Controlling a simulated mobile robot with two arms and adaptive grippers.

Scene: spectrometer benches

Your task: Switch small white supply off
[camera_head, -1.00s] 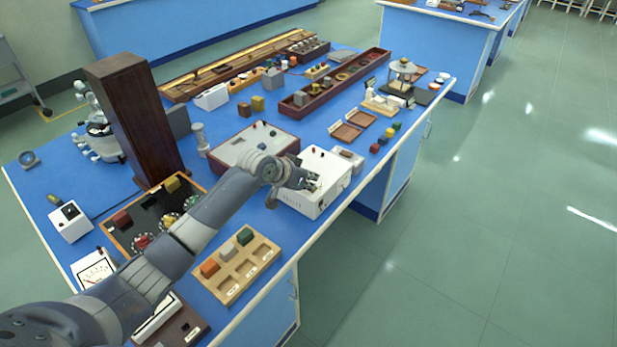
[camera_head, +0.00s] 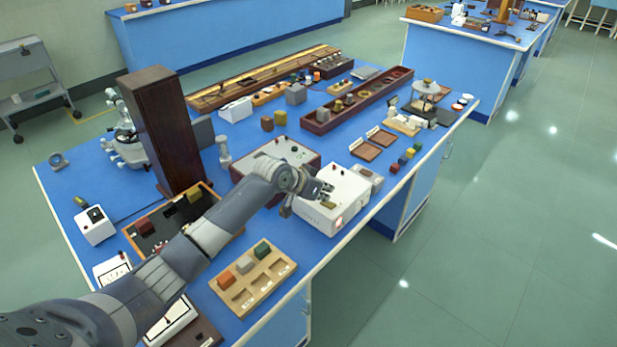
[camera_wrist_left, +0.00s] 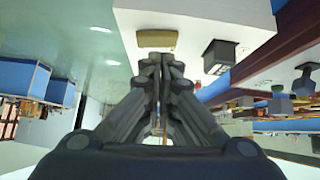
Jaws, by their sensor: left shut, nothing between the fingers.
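A white supply box (camera_head: 346,192) stands near the front edge of the blue bench. A small reddish light (camera_head: 339,221) shows on its front, and an olive-yellow piece (camera_head: 328,205) sits near its front top edge. My left gripper (camera_head: 326,190) is shut and empty, close over this box. In the left wrist view the shut fingertips (camera_wrist_left: 161,58) point at the pale box (camera_wrist_left: 195,22), just below the olive-yellow piece (camera_wrist_left: 157,39). I cannot tell whether they touch. A dark block (camera_wrist_left: 219,57) shows beside it. My right gripper is out of view.
A smaller white box with a dark top (camera_head: 95,226) stands at the left. A wooden tray (camera_head: 262,297) lies below my forearm. A red-sided box (camera_head: 285,155) and a small grey box (camera_head: 368,178) flank the white box. Open floor lies right.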

